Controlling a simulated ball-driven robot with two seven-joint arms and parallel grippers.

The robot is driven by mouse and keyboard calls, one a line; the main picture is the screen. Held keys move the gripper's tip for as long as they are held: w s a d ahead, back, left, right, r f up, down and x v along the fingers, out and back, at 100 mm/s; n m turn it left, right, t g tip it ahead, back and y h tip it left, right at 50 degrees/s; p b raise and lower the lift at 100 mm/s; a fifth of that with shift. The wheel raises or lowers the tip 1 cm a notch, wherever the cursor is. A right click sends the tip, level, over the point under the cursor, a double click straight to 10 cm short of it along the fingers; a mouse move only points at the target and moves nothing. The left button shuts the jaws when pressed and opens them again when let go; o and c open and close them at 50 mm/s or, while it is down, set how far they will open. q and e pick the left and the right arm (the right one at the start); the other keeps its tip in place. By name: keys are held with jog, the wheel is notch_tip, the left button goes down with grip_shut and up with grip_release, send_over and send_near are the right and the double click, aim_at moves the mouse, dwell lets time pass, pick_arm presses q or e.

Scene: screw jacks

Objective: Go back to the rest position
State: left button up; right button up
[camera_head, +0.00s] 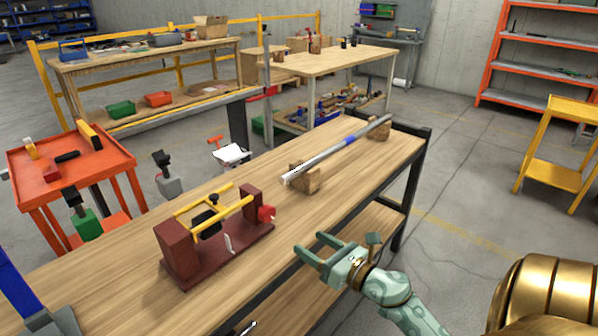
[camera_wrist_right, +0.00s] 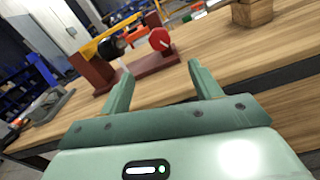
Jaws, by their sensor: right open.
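My right gripper (camera_head: 313,249) is a pale green two-finger gripper over the front edge of the wooden workbench (camera_head: 330,217). Its fingers are apart with nothing between them, which the right wrist view (camera_wrist_right: 157,85) also shows. A dark red screw-jack fixture (camera_head: 183,252) with yellow bars, a black part and a red knob stands on the bench to the left of the gripper, apart from it. The fixture also shows beyond the fingers in the right wrist view (camera_wrist_right: 92,72). My left gripper is not in view.
A metal rod (camera_head: 325,159) with a blue band rests on wooden blocks (camera_head: 303,178) at the bench's far part. An orange cart (camera_head: 105,165) stands at left, a yellow cart (camera_head: 560,150) at right.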

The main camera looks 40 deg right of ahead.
jog(key=s+f+m+g+h+p, duration=0.15)
jog(key=s+f+m+g, duration=0.35)
jog(key=f+m, duration=0.7)
jog(key=s+f+m+g+h+p, duration=0.1)
jog(key=s+f+m+g+h, duration=0.15)
jog(key=s+f+m, duration=0.65)
jog(key=s+a+f+m+g+p, duration=0.1)
jog(key=s+a+f+m+g, duration=0.15)
jog(key=s+f, duration=0.25)
jog(key=s+a+f+m+g+y+p, duration=0.1)
jog(key=s+a+f+m, duration=0.15)
jog(key=s+f, duration=0.3)
jog(key=s+a+f+m+g+p, duration=0.1)
jog(key=s+a+f+m+g, duration=0.15)
jog(key=s+f, duration=0.3)
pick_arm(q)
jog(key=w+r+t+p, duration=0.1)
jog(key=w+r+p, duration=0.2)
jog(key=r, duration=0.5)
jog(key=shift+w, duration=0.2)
pick_arm(e)
jog(key=s+a+m+g, duration=0.1)
jog(key=s+a+g, duration=0.1)
jog(key=s, duration=0.6)
jog(key=s+a+m+g+y, duration=0.1)
jog(key=s+a+g, duration=0.1)
jog(key=s+a, duration=0.3)
jog(key=s, duration=0.4)
jog(key=shift+s+f, duration=0.3)
